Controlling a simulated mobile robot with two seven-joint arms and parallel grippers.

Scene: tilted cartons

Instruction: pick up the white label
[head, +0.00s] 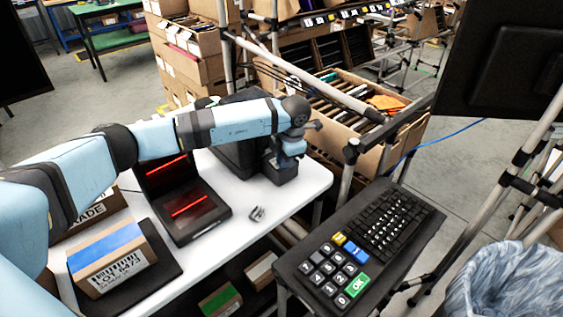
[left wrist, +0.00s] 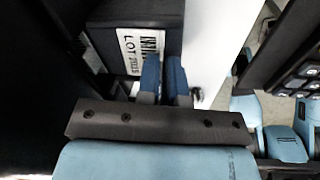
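The white label (left wrist: 132,50), with a barcode and "LOT" text, shows in the left wrist view against a dark box-shaped device. My left gripper (left wrist: 164,66) has its two blue fingers at the label's right edge. A narrow gap shows between the fingers, and the nearer one covers part of the label. I see no hold on it. In the head view my left gripper (head: 291,148) is over the far end of the white table, at the black device (head: 233,150); the label cannot be made out there. My right gripper is not in view.
On the white table (head: 300,200) stand a scanner with red lines (head: 188,207), a carton with blue tape (head: 110,258) and a small grey item (head: 257,213). A keyboard and keypad (head: 335,270) stand at front right. Filed cartons (head: 350,95) and frame poles lie close behind.

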